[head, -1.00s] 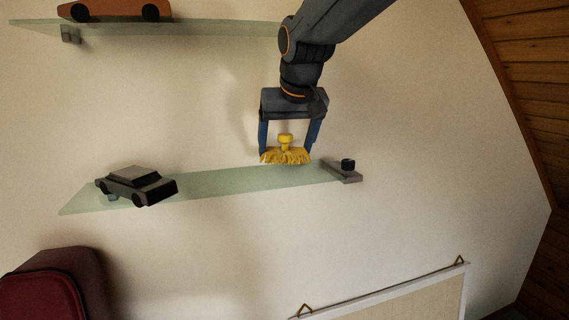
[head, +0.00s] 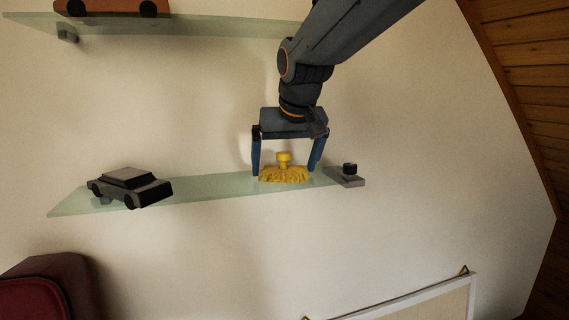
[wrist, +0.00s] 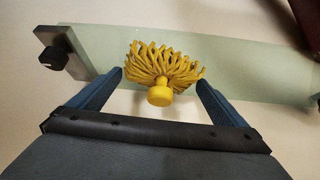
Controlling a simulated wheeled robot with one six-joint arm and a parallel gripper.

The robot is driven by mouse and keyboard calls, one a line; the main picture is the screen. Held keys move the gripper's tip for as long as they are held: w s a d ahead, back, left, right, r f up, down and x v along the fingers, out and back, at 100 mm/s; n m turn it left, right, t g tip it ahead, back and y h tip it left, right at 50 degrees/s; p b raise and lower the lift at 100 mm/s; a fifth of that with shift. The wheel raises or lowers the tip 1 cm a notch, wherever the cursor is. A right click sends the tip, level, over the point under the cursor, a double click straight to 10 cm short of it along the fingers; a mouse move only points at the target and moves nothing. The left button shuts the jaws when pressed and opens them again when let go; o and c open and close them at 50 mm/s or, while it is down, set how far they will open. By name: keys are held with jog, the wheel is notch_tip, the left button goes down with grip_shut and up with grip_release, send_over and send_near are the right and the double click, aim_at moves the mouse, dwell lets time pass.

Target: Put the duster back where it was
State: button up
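The yellow duster (head: 284,172), with a round knob on top and a fringe of strands, rests on the lower glass shelf (head: 215,189), near its right end. In the wrist view, the duster (wrist: 164,68) shows with its knob towards me and its strands spread over the shelf (wrist: 235,68). My gripper (head: 286,172) is open around the duster, with one finger on each side. The wrist view shows a small gap at the left fingertip; the right fingertip is close to the strands.
A dark toy car (head: 130,187) stands on the shelf's left part. A grey bracket with a black knob (head: 347,174) is at the right end. An upper shelf (head: 200,27) holds an orange car (head: 112,7). A white-framed board (head: 425,300) is below right.

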jog(key=b+v, duration=0.2)
jog(key=v, duration=1)
jog(key=shift+r, duration=0.1)
